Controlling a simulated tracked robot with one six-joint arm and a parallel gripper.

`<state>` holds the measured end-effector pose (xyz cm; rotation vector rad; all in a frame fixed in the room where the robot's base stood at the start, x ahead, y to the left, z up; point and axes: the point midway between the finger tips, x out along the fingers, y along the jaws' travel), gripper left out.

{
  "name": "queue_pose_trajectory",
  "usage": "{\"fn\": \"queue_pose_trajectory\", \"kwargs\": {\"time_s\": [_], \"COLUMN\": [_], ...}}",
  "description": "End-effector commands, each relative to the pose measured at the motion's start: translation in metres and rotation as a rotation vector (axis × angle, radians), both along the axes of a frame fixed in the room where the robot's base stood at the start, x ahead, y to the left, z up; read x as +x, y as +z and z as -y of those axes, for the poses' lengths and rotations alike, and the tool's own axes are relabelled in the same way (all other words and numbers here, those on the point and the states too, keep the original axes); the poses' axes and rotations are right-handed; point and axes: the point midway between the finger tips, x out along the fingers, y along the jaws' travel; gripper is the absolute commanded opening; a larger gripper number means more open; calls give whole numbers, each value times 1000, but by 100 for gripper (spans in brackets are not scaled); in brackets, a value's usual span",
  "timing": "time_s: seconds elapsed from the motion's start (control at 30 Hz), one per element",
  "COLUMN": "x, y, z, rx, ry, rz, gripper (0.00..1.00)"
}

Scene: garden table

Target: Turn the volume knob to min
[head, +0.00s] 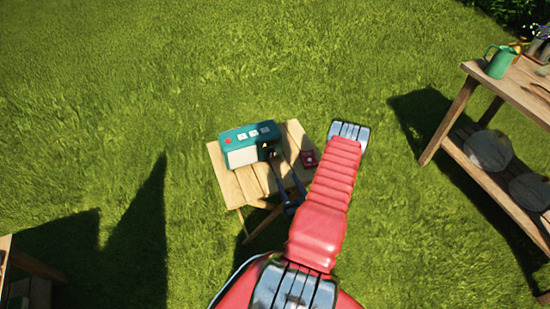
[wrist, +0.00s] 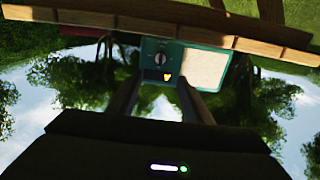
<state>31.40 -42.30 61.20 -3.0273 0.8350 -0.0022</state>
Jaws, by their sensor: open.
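The teal radio (head: 250,142) with a pale speaker panel stands on a small wooden table. In the wrist view the radio looks upside down, its pale panel (wrist: 206,68) to the right of the control panel. The round grey volume knob (wrist: 160,59) is on that control panel, above a small lit yellow mark (wrist: 167,77). I cannot read the knob's setting. My gripper (head: 273,157) is open at the radio's right front end. In the wrist view its fingers (wrist: 160,83) point toward the control panel, apart, with the knob in line with the gap. Contact cannot be told.
The small slatted table (head: 252,182) stands on grass. A small red item (head: 309,158) lies on its right part, close to my arm. A larger wooden bench (head: 515,92) with a green watering can (head: 499,61) stands at right. Open grass lies behind the small table.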

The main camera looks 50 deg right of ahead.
Motion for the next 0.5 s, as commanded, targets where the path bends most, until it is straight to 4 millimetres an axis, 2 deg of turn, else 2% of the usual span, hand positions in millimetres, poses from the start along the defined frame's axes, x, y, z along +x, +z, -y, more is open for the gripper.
{"fn": "queue_pose_trajectory", "kwargs": {"time_s": [0.27, 0.5], "x": [2, 16], "y": [0, 1], "z": [1, 9], "rx": [-1, -4], "ry": [1, 4], "rz": [-2, -1], "gripper": [45, 45]}}
